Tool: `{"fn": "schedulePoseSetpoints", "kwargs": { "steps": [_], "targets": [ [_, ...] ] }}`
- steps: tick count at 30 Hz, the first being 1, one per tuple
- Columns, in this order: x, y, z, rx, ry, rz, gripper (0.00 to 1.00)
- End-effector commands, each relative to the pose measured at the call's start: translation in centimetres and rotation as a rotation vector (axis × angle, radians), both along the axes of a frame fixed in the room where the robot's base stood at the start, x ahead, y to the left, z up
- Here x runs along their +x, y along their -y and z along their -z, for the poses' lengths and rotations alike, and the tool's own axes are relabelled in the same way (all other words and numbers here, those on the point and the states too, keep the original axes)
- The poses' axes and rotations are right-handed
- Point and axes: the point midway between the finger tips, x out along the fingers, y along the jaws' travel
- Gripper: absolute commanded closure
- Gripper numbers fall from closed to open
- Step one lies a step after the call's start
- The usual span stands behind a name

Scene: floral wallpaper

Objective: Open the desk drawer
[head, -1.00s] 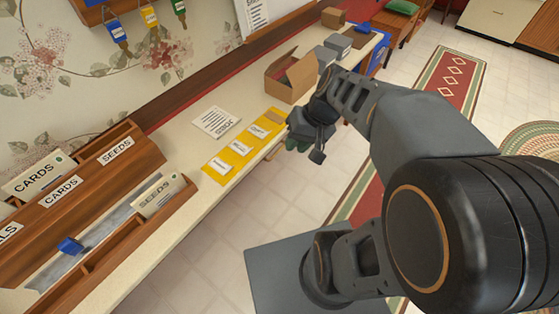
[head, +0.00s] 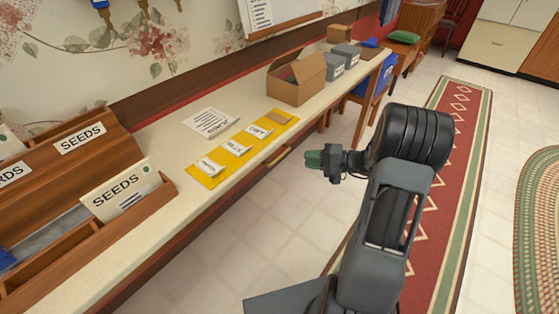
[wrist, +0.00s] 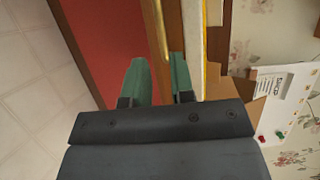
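The long pale-topped desk (head: 225,128) runs along the wall. A brass handle (head: 282,157) shows on its front, just below the top's edge and the yellow mat. The drawer front appears flush with the desk, though little of it shows. My gripper (head: 314,160) is to the right of the handle, in front of the desk, apart from it in the head view. In the wrist view, its two green fingers (wrist: 160,80) stand apart with a gap between them, facing the desk's wooden front edge (wrist: 168,30). Nothing shows held between them.
A yellow mat (head: 206,180) with several labelled packets lies on the desk top. An open cardboard box (head: 300,92) and grey boxes stand farther back. A wooden seed rack (head: 75,170) fills the near left. Tiled floor (head: 235,255) is clear before the desk; a red runner (head: 450,150) lies right.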

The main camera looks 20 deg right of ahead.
Motion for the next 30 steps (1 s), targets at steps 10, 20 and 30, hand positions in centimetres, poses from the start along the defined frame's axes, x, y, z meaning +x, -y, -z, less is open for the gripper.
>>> {"fn": "schedulePoseSetpoints", "kwargs": {
  "steps": [10,20,30],
  "targets": [
    [3.3,-5.7,1.3,-0.001,-0.003,-0.006,0.77],
    [5.0,-8.6,1.8,-0.001,-0.002,-0.003,0.77],
    [5.3,-8.9,1.9,-0.002,-0.003,-0.002,0.77]
  ]
}}
